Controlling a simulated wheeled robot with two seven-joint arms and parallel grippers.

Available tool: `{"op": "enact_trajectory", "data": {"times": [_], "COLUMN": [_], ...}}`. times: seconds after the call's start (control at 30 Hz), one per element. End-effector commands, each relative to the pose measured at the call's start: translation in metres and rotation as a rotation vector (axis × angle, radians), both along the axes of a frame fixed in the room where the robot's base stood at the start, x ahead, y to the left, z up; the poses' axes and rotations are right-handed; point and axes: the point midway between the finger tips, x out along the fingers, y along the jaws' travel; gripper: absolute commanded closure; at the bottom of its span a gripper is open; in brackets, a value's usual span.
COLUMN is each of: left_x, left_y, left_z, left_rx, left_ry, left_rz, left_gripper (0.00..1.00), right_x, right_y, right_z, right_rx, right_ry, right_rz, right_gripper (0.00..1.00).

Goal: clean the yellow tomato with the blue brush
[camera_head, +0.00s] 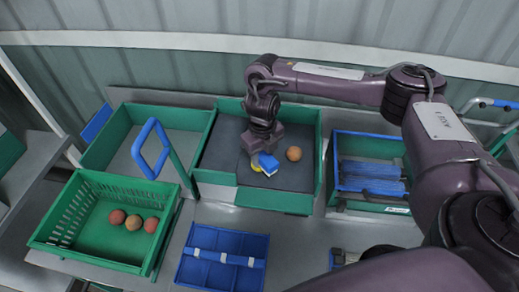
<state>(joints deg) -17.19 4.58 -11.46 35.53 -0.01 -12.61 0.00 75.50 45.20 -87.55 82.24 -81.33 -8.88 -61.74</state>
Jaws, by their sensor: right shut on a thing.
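My right gripper (262,147) reaches down into the dark-floored green tray (275,202) in the middle. It is shut on the blue brush (269,162), which has a blue body and a white strip along its lower edge. The yellow tomato (256,166) lies on the tray floor at the brush's left side, partly hidden by the brush. The brush appears to touch the tomato, but I cannot tell for sure. My left gripper is not in view.
An orange tomato (293,154) lies just right of the brush. A green crate (82,247) at left holds several reddish tomatoes (133,222). A blue handle frame (163,155) rises beside it. A blue divided box (222,270) is in front; a blue-lined bin (345,185) stands right.

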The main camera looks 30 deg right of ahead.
Motion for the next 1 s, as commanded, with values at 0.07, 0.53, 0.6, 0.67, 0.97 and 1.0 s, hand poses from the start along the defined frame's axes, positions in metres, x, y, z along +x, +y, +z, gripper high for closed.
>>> {"op": "enact_trajectory", "data": {"times": [0.07, 0.53, 0.6, 0.67, 0.97, 1.0], "left_x": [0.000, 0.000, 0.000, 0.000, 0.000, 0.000], "left_y": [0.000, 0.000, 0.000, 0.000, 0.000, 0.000], "left_z": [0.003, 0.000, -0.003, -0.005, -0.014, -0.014], "left_rx": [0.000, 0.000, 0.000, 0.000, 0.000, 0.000], "left_ry": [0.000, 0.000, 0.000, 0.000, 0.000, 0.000], "left_rz": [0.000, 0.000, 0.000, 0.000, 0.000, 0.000], "left_gripper": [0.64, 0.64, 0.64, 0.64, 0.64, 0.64], "right_x": [-0.003, -0.001, 0.002, 0.006, 0.020, 0.022], "right_y": [0.000, 0.000, 0.001, 0.001, 0.004, 0.004], "right_z": [0.001, -0.001, -0.001, -0.001, -0.001, -0.001], "right_rx": [0.000, 0.000, 0.001, 0.001, 0.001, 0.001], "right_ry": [0.001, -0.002, -0.003, -0.003, -0.001, -0.001], "right_rz": [0.000, -0.001, -0.001, -0.001, 0.000, 0.000], "right_gripper": [0.89, 0.89, 0.89, 0.89, 0.89, 0.89]}}
